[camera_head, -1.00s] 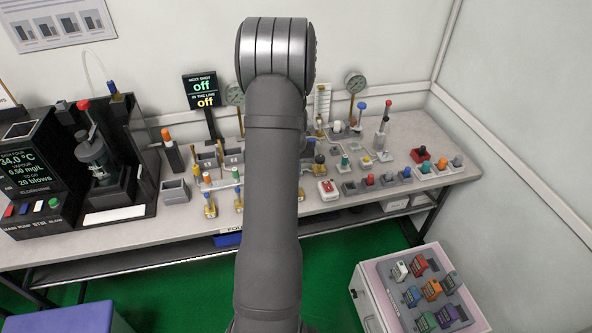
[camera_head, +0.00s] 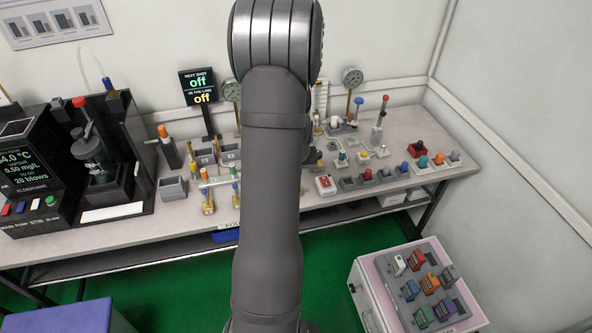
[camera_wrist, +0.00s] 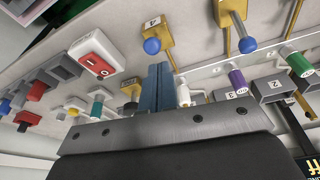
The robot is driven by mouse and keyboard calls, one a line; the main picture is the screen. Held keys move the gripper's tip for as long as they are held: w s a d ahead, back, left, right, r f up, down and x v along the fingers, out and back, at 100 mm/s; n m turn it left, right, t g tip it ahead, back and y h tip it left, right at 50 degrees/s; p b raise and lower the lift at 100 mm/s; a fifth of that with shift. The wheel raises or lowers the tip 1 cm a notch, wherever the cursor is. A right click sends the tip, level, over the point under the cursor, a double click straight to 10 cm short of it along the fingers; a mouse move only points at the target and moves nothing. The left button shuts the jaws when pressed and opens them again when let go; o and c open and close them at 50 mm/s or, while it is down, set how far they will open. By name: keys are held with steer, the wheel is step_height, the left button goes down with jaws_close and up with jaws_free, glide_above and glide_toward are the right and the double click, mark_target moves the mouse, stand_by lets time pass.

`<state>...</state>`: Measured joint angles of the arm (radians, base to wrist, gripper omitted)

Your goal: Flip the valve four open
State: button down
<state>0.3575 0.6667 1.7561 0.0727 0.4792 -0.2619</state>
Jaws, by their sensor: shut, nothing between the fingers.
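My gripper (camera_wrist: 157,88) is in the wrist view, its two blue-grey fingers together with nothing between them. Just beyond the fingertips is a brass valve (camera_wrist: 153,27) with a blue ball-ended lever (camera_wrist: 152,46) and a small tag that seems to read 4. A similar brass valve (camera_wrist: 233,12) with a blue ball (camera_wrist: 247,45) is to its right. I cannot tell any contact between fingers and lever. In the head view my arm hides the gripper and this valve; other brass valves (camera_head: 207,205) show left of the arm.
In the wrist view, a red-and-white box (camera_wrist: 95,52) lies left of the fingers, a purple-capped post (camera_wrist: 237,78) and a green-capped post (camera_wrist: 298,62) right. The crowded bench (camera_head: 405,183) holds switches and gauges. A cabinet (camera_head: 365,293) with coloured blocks stands front right.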

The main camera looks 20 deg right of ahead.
steer(key=shift+r, duration=0.1)
steer(key=shift+r, duration=0.7)
steer(key=shift+w+r, duration=0.1)
steer(key=shift+w, duration=0.1)
steer(key=w+r, duration=0.2)
steer(key=w, duration=0.1)
steer(key=s+r, duration=0.6)
steer(key=s, duration=0.1)
steer(key=shift+s+r, duration=0.15)
steer(key=shift+s, duration=0.2)
